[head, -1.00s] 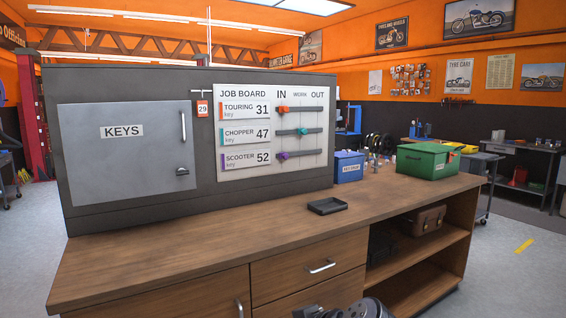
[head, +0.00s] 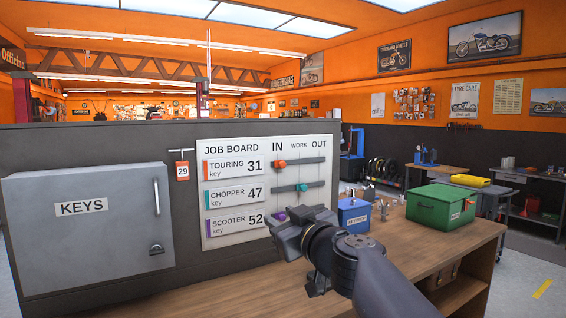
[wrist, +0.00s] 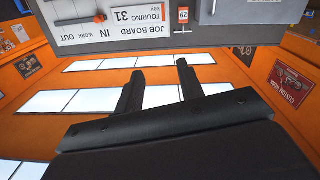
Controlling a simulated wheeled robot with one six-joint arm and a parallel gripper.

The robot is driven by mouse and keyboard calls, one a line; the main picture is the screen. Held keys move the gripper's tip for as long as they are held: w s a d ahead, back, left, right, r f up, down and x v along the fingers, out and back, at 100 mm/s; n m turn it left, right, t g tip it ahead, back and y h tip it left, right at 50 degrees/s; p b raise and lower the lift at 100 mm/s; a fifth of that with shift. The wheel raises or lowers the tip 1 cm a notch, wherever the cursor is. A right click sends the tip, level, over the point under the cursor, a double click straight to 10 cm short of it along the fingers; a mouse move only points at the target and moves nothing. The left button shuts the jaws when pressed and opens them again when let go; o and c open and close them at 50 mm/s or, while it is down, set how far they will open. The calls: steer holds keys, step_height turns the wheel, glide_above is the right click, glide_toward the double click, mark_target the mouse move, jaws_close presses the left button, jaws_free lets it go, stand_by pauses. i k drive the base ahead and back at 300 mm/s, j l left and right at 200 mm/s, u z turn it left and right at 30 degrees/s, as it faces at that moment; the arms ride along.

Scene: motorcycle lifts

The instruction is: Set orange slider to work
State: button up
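The job board (head: 233,233) stands upright on the bench, with columns IN, WORK and OUT. The orange slider (head: 279,164) sits under IN on the top rail, in the TOURING row. It also shows near the top edge of the wrist view (wrist: 100,17), where the board appears upside down. The teal slider (head: 303,187) is under WORK on the middle rail. The purple slider (head: 281,215) is at the IN side, close above my gripper in the picture. My gripper (wrist: 158,76) has its two fingers apart with nothing between them, and is not touching the orange slider.
The grey KEYS cabinet (head: 84,232) is left of the board, with a red 29 tag (head: 182,171) hanging between. A blue box (head: 353,215) and a green box (head: 441,207) stand on the bench (head: 478,239) at right.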

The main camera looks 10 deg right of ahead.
mark_target(281, 164)
steer(key=i+l, duration=0.15)
steer(key=i, duration=0.3)
steer(key=i+l, duration=0.15)
steer(key=i, duration=0.25)
steer(key=i+l, duration=0.15)
steer(key=i, duration=0.3)
steer(key=i+l, duration=0.15)
steer(key=i, duration=0.25)
